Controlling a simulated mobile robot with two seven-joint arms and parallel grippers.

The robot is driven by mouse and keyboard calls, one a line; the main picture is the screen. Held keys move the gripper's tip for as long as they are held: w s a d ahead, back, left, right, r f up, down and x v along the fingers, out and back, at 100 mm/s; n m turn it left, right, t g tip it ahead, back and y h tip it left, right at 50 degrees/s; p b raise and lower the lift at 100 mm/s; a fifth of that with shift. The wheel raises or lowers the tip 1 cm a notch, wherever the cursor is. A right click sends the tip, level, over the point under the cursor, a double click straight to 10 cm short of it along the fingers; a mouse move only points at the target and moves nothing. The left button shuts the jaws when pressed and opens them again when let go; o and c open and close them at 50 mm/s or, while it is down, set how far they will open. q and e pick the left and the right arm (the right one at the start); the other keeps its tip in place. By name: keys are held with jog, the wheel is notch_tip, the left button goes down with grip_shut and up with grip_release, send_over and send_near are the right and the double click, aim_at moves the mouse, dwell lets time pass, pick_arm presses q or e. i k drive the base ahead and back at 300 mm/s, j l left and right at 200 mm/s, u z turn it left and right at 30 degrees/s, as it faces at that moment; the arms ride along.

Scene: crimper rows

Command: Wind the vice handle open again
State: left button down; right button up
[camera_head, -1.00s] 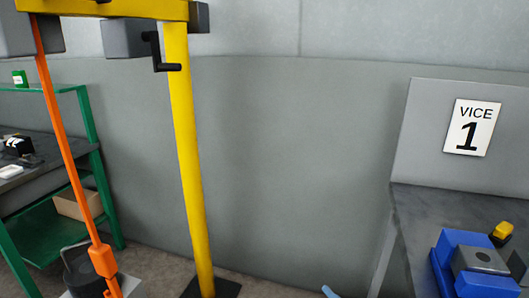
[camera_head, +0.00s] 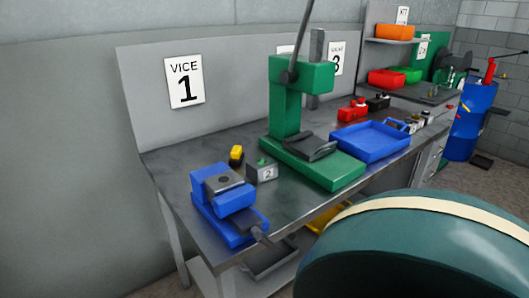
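A blue vice (camera_head: 226,203) with a grey top stands at the left end of the grey workbench (camera_head: 185,212), below a white sign (camera_head: 184,82) reading VICE 1. A short dark part, which may be its handle (camera_head: 262,237), sticks out at its front right over the bench edge. How far the vice jaws are apart cannot be told from here. Neither of my grippers is in view.
A green press (camera_head: 288,93) stands right of the vice. A blue tray (camera_head: 370,141) lies further right. A large dark green rounded thing (camera_head: 420,255) fills the lower right foreground.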

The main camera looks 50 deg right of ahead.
aim_at(257, 233)
jog(key=z, duration=0.4)
jog(key=l+z, duration=0.1)
jog(key=z, duration=0.25)
jog(key=l+z, duration=0.1)
jog(key=z, duration=0.65)
jog(key=l+u, duration=0.1)
jog(key=u, duration=0.3)
jog(key=l+u, duration=0.1)
jog(key=u, duration=0.25)
jog(key=l+u, duration=0.15)
jog(key=u, duration=0.25)
jog(key=k+l+u, duration=0.1)
jog(key=l+u, duration=0.3)
jog(key=k+l+u, duration=0.15)
jog(key=l+u, duration=0.25)
jog(key=l, duration=0.15)
jog(key=k+l, duration=0.15)
jog(key=l, duration=0.2)
jog(key=k+l+u, duration=0.15)
jog(key=l, duration=0.2)
jog(key=k+l, duration=0.15)
jog(key=l, duration=0.15)
jog(key=i+u, duration=0.05)
